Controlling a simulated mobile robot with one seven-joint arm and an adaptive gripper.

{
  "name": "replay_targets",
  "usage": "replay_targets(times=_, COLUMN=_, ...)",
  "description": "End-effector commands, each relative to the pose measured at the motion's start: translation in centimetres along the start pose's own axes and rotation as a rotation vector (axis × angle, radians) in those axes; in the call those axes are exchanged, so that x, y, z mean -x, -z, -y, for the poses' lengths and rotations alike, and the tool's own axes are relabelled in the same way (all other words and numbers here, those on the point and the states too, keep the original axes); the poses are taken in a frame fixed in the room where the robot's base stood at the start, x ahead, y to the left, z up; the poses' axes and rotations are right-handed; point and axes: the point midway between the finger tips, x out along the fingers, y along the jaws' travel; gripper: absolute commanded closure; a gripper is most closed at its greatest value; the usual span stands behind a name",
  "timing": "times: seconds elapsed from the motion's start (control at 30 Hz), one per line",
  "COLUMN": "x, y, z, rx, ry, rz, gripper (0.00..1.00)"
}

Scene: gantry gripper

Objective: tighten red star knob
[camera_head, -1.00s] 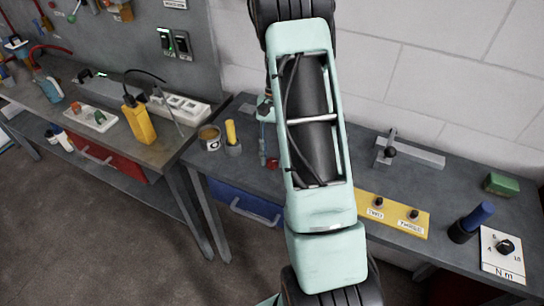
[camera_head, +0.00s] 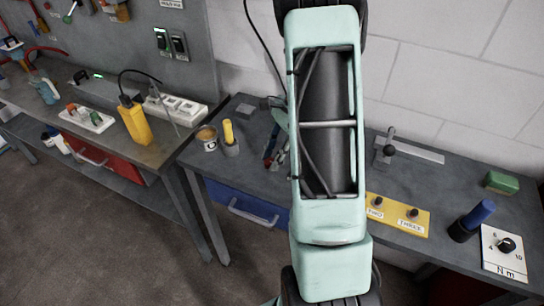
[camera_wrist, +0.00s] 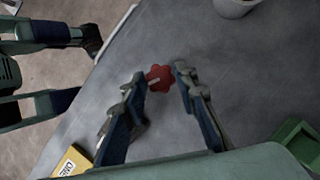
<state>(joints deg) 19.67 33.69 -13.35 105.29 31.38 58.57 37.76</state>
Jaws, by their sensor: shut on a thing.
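The red star knob (camera_wrist: 159,78) shows in the wrist view, above the grey bench top, between the tips of my gripper (camera_wrist: 160,80). My gripper is shut on it, with one finger on its left and one on its right. A pale streak crosses the knob's face. What the knob is mounted on is hidden. In the head view my arm covers the middle of the bench, and I cannot make out the knob there.
A yellow plate (camera_head: 397,228) with two black knobs labelled TWO and THREE lies right of my arm. A blue-handled tool (camera_head: 478,213), a dial card (camera_head: 503,252) and a green block (camera_head: 502,182) are farther right. A can (camera_head: 207,138) stands left.

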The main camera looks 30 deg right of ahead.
Motion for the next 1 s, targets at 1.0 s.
replay_targets(times=1.0, x=-0.08, y=-0.38, z=-0.62, rx=-0.852, ry=0.353, rz=0.0, gripper=0.97)
